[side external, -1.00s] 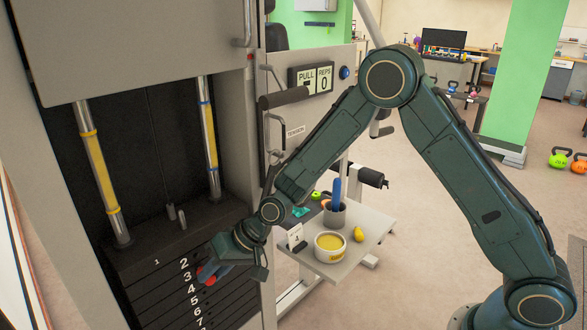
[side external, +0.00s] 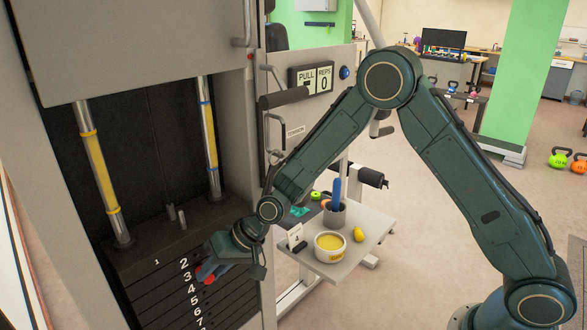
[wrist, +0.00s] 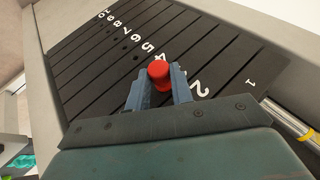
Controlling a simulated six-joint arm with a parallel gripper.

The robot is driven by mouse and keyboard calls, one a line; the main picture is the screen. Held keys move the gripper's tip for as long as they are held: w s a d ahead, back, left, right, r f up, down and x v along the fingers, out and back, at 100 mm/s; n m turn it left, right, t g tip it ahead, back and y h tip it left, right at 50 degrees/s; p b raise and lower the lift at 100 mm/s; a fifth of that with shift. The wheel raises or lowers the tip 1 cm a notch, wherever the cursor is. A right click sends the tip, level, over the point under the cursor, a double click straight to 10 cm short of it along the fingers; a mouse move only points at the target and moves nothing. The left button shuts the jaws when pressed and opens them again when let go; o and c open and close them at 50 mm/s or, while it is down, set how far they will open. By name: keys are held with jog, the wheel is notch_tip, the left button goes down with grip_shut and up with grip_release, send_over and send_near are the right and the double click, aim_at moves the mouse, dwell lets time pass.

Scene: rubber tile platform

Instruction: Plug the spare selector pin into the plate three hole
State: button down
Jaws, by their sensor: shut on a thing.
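The spare selector pin shows as a red knob (wrist: 159,74) between the two blue-grey fingers of my gripper (wrist: 160,88) in the wrist view. My gripper is shut on it. In the side view my gripper (side external: 208,272) is at the front of the black weight stack, beside the numbers 3 and 4, with some red showing. The plates (wrist: 105,65) bear white numbers; the 3 is hidden in the wrist view but shows in the side view (side external: 187,276). The pin's shaft and the plate three hole are hidden, so I cannot tell whether the pin is in the hole.
The machine's grey frame (side external: 262,180) stands close to the right of the stack. A small shelf (side external: 357,250) holds a yellow-filled bowl (side external: 330,247) and a cup (side external: 335,214) with a blue item. Two guide rods (side external: 103,175) rise from the stack.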

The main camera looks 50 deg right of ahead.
jog(key=shift+w, duration=0.2)
dwell(0.7)
jog(key=c, duration=1.1)
grip_release()
jog(key=shift+c, duration=0.2)
jog(key=shift+s+d+r, duration=0.1)
jog(key=shift+d+r, duration=0.05)
jog(key=shift+r, duration=0.05)
jog(key=shift+v, duration=2.7)
jog(key=shift+r, duration=0.1)
